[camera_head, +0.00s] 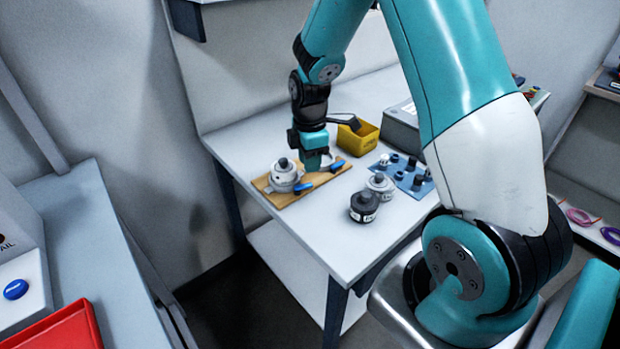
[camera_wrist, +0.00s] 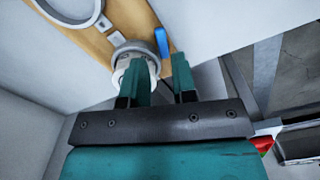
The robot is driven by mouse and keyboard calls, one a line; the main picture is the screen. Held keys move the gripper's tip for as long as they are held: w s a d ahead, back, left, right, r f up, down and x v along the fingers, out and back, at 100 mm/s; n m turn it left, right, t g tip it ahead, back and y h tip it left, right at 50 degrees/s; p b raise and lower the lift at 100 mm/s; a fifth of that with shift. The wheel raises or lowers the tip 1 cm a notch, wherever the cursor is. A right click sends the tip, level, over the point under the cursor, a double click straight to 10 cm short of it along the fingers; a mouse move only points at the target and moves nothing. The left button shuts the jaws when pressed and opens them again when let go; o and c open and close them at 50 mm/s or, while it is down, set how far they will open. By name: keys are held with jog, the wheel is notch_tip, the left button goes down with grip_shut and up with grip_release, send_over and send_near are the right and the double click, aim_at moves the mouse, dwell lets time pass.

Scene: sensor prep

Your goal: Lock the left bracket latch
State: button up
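A wooden board (camera_head: 277,199) lies on the white table with two blue latches. The left bracket holds a grey-white sensor with a dark top (camera_head: 285,175); its blue latch (camera_head: 303,188) sticks out to the right of it. The other blue latch (camera_head: 337,166) is further right on the board. My gripper (camera_head: 312,162) is above the board between them, pointing down. In the wrist view, its teal fingers (camera_wrist: 160,85) are apart and nothing shows between them. A blue latch (camera_wrist: 162,42) lies just beyond the fingertips, and the left finger partly hides a round sensor (camera_wrist: 124,60).
A yellow bin (camera_head: 358,139) stands behind the board. A blue mat (camera_head: 405,176) with several dark parts lies to the right. A grey sensor (camera_head: 380,184) and a dark one (camera_head: 364,206) stand at the front. The table's front left is clear.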

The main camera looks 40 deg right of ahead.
aim_at(310, 183)
notch_tip(310, 183, down, 6)
jog(key=shift+f, duration=0.1)
grip_shut()
